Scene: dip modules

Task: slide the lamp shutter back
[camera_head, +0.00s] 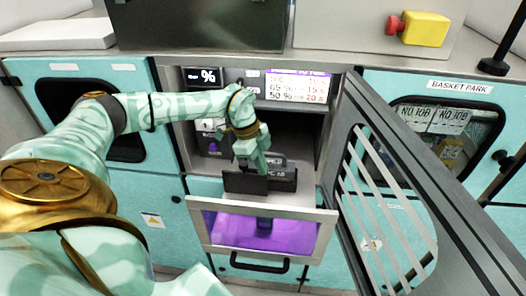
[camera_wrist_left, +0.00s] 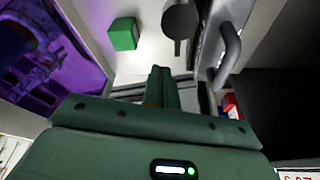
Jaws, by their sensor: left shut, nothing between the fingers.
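My left gripper (camera_head: 250,158) reaches down into the open bay from the left. In the left wrist view its fingers (camera_wrist_left: 160,82) are together with nothing between them. In the head view a dark flat plate (camera_head: 244,183) shows at the gripper's lower end; I cannot tell whether they touch. A black block with pale lettering (camera_head: 283,180) is just right of it. Below is a grey-framed window with purple light (camera_head: 262,228). I cannot tell for sure which part is the lamp shutter. My right gripper is not in view.
A slatted door (camera_head: 390,180) stands open right of the bay. In the left wrist view a green block (camera_wrist_left: 123,34), a dark round-headed piece (camera_wrist_left: 181,20) and a grey handle (camera_wrist_left: 229,52) are close beyond the fingers. A yellow box with a red knob (camera_head: 425,28) sits above.

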